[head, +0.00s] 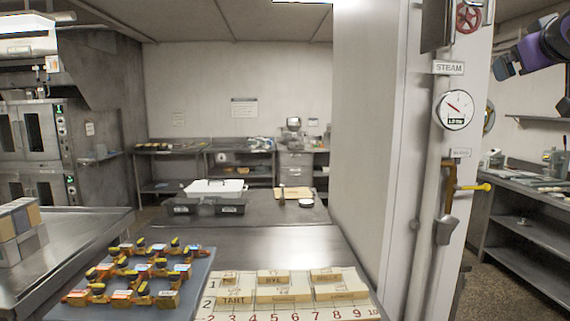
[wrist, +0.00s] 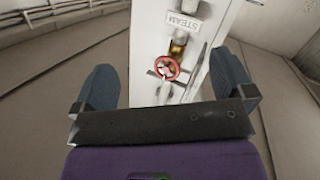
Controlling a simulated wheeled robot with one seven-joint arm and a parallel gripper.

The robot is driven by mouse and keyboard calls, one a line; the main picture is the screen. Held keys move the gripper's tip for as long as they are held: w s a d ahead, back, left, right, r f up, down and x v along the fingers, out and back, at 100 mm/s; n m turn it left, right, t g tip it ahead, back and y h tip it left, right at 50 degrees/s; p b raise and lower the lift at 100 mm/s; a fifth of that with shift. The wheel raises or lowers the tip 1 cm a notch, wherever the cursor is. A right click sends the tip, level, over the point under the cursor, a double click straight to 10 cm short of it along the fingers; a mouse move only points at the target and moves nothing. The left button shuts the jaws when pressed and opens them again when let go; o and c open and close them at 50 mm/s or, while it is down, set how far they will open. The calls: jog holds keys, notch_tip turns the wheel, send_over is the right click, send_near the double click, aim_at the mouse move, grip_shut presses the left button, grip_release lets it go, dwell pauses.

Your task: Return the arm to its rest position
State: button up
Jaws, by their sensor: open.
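My gripper (wrist: 165,90) shows in the wrist view with its two dark fingers spread wide and nothing between them. Beyond the gap is a white column with a STEAM label (wrist: 184,22) and a red valve wheel (wrist: 167,67), both apart from the fingers. In the head view, part of my purple and dark arm (head: 535,50) is raised at the upper right, to the right of the column and above the right-hand shelf.
The white column (head: 405,150) carries a round gauge (head: 455,110), a red wheel (head: 468,18) and a yellow-handled lever (head: 475,187). In front, a steel counter (head: 260,245) holds a blue mat (head: 190,255) with several orange-and-black pieces and a numbered board (head: 290,312). Shelving (head: 530,235) stands at the right.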

jog(key=s+a+f+g+y, duration=0.3)
jog(key=s+a+f+g, duration=0.2)
jog(key=s+f, duration=0.5)
jog(key=s+a+f+g+y, duration=0.2)
jog(key=s+a+f+g, duration=0.3)
jog(key=s+a+f, duration=0.5)
notch_tip(320, 180, down, 8)
jog(key=shift+s+a+f+y, duration=0.1)
jog(key=shift+s+a+y, duration=0.1)
jog(key=shift+s+y, duration=0.2)
